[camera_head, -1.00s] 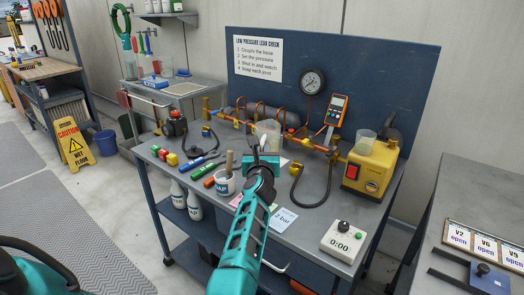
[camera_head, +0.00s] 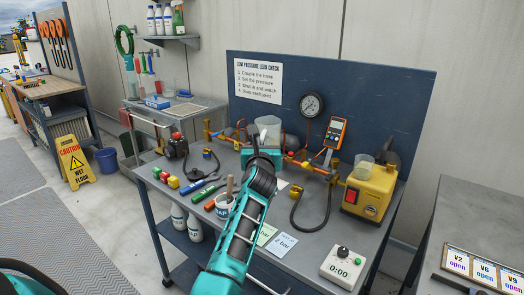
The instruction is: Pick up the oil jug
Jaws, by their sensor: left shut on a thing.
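The oil jug (camera_head: 268,128), a clear, whitish open-topped vessel, is upright above the back of the grey workbench, in front of the blue panel. My left gripper (camera_head: 264,150) reaches in from the bottom of the head view and is shut on the jug. The gripper body hides the jug's lower part and the fingertips. The jug appears raised off the bench top, but its base is hidden. My right gripper is not in view.
Copper pipework with valves (camera_head: 292,155) runs close behind the jug. A yellow pump (camera_head: 370,192) with a clear cup (camera_head: 363,166) stands to the right. A white mug (camera_head: 224,207), markers and a timer (camera_head: 343,267) are on the bench (camera_head: 300,250). A dark gauge (camera_head: 311,105) hangs behind.

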